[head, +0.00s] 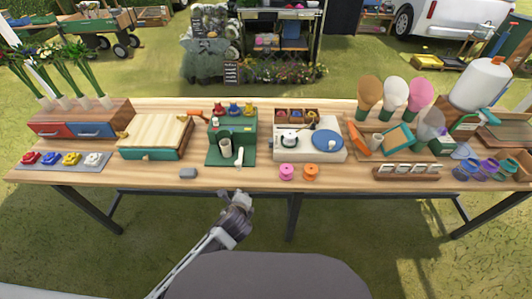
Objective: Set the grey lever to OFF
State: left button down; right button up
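A green machine (233,128) stands left of the middle of the wooden table. A pale lever-like piece (239,157) stands at its front right, beside a light grey cylinder (226,148). I cannot tell for sure which part is the grey lever, and no OFF marking is readable. My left gripper (237,194) is in front of the table's front edge, below and apart from the green machine. It looks empty, but its fingers are too small to tell open from shut. My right gripper is not in view.
A small grey block (188,173) lies near the front edge. A green box with a wooden top (155,133) is left of the machine. A white unit with a blue disc (310,145) is right of it. Pink (287,172) and orange (311,172) spools stand in front.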

pick_arm(q)
jog(key=shift+w+d+r+m+t, duration=0.1)
jog(key=shift+d+r+m+t, duration=0.05)
jog(key=shift+r+m, duration=0.15)
jog(key=shift+w+d+r+m+t, duration=0.1)
jog(key=shift+r+m+t, duration=0.1)
jog(key=shift+r, duration=0.2)
jog(key=w+d+r+m+t+h, duration=0.2)
jog(key=d+r+m+t, duration=0.2)
jog(key=m, duration=0.9)
jog(key=shift+d+r+m, duration=0.3)
jog(key=shift+d+r, duration=1.15)
jog(key=shift+d, duration=0.3)
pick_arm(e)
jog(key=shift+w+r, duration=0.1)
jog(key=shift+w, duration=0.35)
pick_arm(q)
jog(key=shift+w, duration=0.15)
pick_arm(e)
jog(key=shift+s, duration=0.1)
